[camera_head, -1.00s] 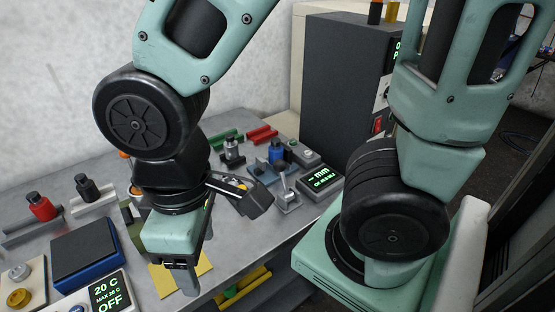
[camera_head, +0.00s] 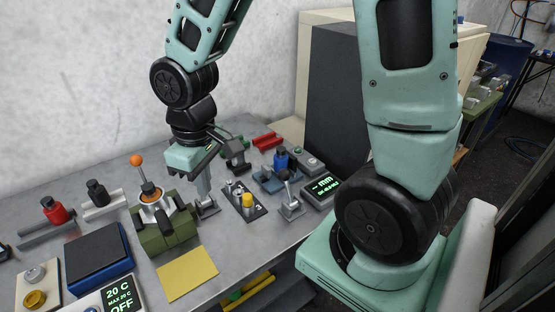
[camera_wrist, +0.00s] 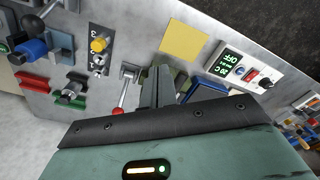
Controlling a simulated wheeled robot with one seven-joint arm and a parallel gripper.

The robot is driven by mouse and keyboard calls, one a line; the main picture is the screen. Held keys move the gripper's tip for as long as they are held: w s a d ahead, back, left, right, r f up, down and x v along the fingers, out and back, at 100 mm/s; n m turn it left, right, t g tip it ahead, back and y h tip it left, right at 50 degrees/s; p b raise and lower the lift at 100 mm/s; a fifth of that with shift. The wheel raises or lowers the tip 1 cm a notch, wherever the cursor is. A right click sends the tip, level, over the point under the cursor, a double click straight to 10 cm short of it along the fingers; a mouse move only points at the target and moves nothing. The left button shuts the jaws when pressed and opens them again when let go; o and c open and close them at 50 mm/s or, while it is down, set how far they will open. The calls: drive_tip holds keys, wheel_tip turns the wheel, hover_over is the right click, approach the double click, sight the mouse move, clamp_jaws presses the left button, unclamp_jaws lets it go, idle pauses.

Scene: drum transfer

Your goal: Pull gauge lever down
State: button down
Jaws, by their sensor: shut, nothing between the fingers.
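The gauge shows as a black display with green "-- mm" text (camera_head: 322,187). A small metal lever (camera_head: 289,190) stands upright on a grey base just left of it; its label is not readable. My gripper (camera_head: 206,203) points down over the bench, left of that lever with a switch panel between. A grey bracket stands at the fingertips; contact is unclear. In the wrist view my gripper (camera_wrist: 155,85) is shut and empty, close beside a lever with a red ball knob (camera_wrist: 119,112). I cannot tell which lever belongs to the gauge.
The black panel with a yellow knob (camera_head: 247,201) lies between my gripper and the metal lever. A green fixture with an orange ball knob (camera_head: 165,232) stands left of my gripper. A yellow sheet (camera_head: 187,272) lies in front. A tall dark cabinet (camera_head: 335,95) stands behind the display.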

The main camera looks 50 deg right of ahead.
drive_tip(key=w+d+f+m+p, duration=0.2)
drive_tip(key=d, duration=1.1)
drive_tip(key=w+d+f+m+p, duration=0.2)
drive_tip(key=w+d+m, duration=0.1)
drive_tip(key=d, duration=1)
drive_tip(key=shift+w+f+t, duration=0.2)
drive_tip(key=shift+w+t, duration=0.15)
drive_tip(key=shift+t, duration=0.05)
drive_tip(key=p, duration=0.4)
hover_over(287, 188)
drive_tip(key=w+d, duration=0.2)
drive_tip(key=w, duration=0.3)
drive_tip(key=shift+f, duration=4.45)
drive_tip(key=shift+a, duration=0.25)
drive_tip(key=shift+s, duration=0.1)
